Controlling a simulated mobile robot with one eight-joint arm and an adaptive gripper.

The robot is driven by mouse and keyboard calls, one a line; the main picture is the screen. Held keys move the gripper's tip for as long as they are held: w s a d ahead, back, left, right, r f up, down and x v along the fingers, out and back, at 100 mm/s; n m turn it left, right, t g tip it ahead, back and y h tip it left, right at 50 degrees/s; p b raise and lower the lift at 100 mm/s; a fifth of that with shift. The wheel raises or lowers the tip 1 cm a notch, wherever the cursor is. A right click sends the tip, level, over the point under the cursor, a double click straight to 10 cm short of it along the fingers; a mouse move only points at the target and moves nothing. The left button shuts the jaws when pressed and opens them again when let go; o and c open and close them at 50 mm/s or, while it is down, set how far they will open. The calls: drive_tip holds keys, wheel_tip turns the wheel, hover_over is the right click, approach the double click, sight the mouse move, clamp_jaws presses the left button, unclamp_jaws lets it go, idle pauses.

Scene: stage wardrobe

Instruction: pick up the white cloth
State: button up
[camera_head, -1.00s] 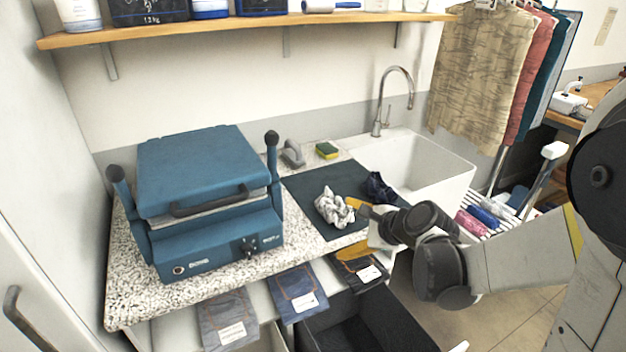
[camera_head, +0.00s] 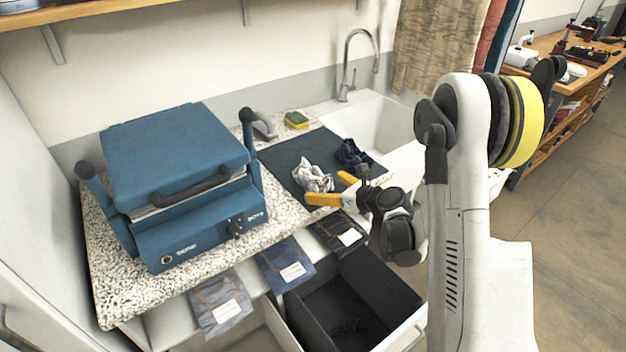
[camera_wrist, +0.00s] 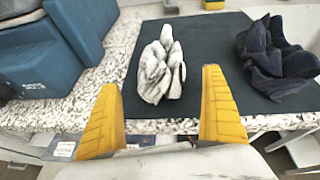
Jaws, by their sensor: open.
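The white cloth (camera_head: 313,176), crumpled and marked with grey, lies on a dark mat (camera_head: 290,160) on the speckled counter. In the wrist view the white cloth (camera_wrist: 161,68) lies ahead of my gripper, between the lines of its two yellow fingers. My gripper (camera_head: 335,188) is open and empty at the counter's front edge; it also shows in the wrist view (camera_wrist: 162,105). The fingertips are close to the cloth, but no finger is closed on it. In the head view the fingers stand just in front of the cloth.
A dark navy cloth (camera_head: 352,153) lies right of the white one on the mat. A blue press (camera_head: 180,170) stands at left, a sponge (camera_head: 296,120) behind, the sink (camera_head: 375,125) at right. An open dark drawer bin (camera_head: 355,300) is below the counter edge.

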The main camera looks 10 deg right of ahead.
drive_tip(key=b+x, duration=0.1)
drive_tip(key=x, duration=0.3)
drive_tip(key=shift+w+f, duration=0.25)
drive_tip(key=shift+r, duration=0.15)
drive_tip(key=c, duration=0.9)
